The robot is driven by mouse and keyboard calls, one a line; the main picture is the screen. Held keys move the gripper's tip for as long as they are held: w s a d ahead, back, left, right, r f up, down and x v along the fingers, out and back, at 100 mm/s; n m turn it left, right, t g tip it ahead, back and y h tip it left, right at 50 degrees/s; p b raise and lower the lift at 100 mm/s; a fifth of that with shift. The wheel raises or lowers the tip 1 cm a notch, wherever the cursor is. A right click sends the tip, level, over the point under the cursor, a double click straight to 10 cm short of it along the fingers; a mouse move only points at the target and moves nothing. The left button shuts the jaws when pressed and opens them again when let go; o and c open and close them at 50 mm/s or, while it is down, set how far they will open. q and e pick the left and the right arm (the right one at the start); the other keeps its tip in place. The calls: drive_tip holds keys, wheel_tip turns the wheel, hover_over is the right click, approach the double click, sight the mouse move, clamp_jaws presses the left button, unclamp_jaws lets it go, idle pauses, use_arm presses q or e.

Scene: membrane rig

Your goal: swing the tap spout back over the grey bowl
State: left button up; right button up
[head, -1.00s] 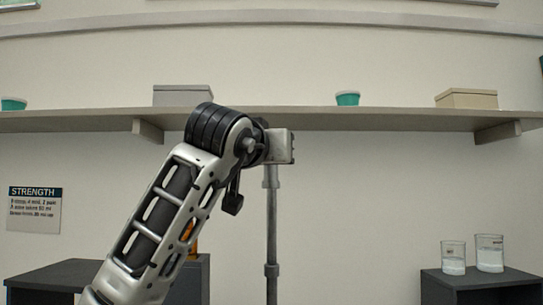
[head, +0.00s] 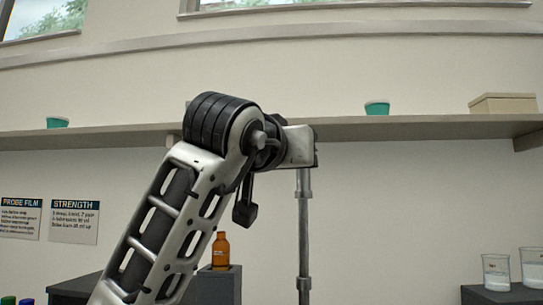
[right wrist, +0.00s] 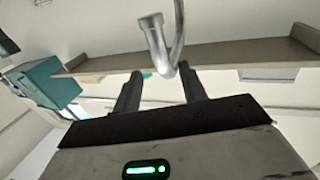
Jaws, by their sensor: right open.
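In the right wrist view the tap spout (right wrist: 154,42) is a bent metal tube, its wide end toward the top of the picture and its curve lower down. My right gripper (right wrist: 161,70) is open, and the spout's curve appears between its two fingertips. I cannot tell whether a finger touches it. The grey bowl is in neither view. In the head view one of my arms rises from the lower left, with no fingers showing. My left gripper is not in view.
A long wall shelf (head: 420,130) carries a teal tub (head: 377,107) and a beige box (head: 503,103). A vertical metal pole (head: 304,235) stands right of the arm. A brown bottle (head: 221,250) stands behind the arm; glass beakers (head: 497,271) are at the right.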

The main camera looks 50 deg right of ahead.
drive_tip(key=b+v, duration=0.1)
drive_tip(key=v, duration=0.8)
drive_tip(key=shift+a, duration=0.3)
drive_tip(key=shift+s, duration=0.1)
